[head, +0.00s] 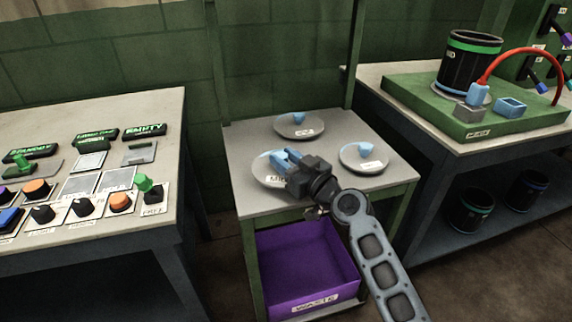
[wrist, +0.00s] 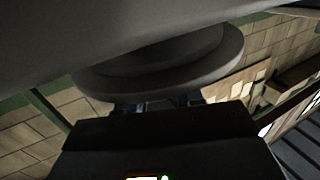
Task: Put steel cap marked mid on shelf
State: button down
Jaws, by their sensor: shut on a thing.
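The steel cap marked mid (head: 262,174) is a round grey disc at the front left of the small grey table (head: 235,205); its label is partly covered. My gripper (head: 283,159) is over this cap from the right, its blue fingers shut on the cap's knob, which they hide. In the wrist view the disc (wrist: 160,82) fills the space just beyond the fingers. I cannot tell whether the cap touches the tabletop. A lower shelf (head: 440,238) shows under the right bench.
Two similar caps with blue knobs, one at the back (head: 297,131) and one at the right (head: 372,166), lie on the small table. A purple waste bin (head: 300,270) is below. A control panel bench (head: 150,110) stands left; a black canister (head: 470,65) stands on the right bench.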

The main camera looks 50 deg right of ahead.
jog(key=shift+f, duration=0.55)
jog(key=shift+f, duration=0.2)
jog(key=c, duration=0.7)
grip_release()
jog(key=shift+c, duration=0.2)
jog(key=shift+r, duration=0.25)
